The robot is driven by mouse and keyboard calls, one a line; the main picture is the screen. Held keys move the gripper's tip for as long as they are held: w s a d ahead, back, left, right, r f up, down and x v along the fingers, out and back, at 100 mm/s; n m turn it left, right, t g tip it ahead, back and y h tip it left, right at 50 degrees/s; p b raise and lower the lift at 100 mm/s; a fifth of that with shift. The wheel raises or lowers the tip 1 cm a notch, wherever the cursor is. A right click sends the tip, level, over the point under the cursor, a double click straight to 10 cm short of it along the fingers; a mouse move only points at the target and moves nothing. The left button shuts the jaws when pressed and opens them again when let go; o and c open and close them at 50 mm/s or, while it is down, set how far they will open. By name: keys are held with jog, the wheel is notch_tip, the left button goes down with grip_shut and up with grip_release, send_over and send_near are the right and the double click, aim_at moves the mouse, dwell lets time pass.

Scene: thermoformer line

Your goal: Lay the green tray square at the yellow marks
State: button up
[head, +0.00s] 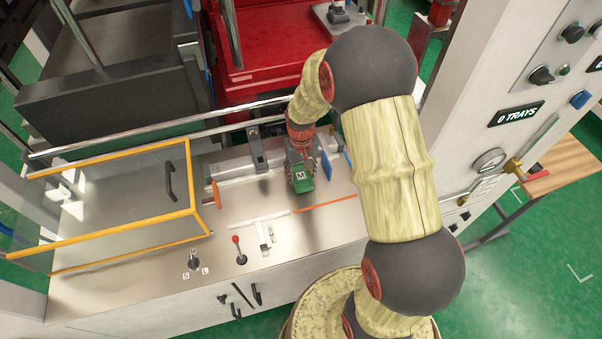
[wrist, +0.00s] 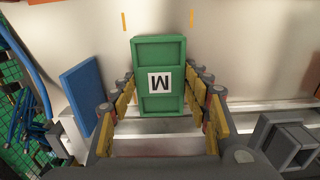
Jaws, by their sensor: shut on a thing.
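Two short yellow marks, a left one (wrist: 124,22) and a right one (wrist: 192,18), lie on the pale surface beyond the tray's far edge. The tray is short of them, and its width falls between them. I cannot tell its exact height above the surface. The marks are not clear in the head view.
A blue plate (wrist: 83,95) stands left of the tray in the wrist view. A clear guard with an orange frame (head: 125,205) stands left on the steel deck. An orange strip (head: 325,203) and a red-knobbed lever (head: 238,245) lie nearer the front. A chrome rail runs behind.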

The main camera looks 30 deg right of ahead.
jog(key=shift+f, duration=0.5)
jog(key=o, duration=1.6)
jog(key=shift+o, duration=0.2)
notch_tip(320, 180, up, 12)
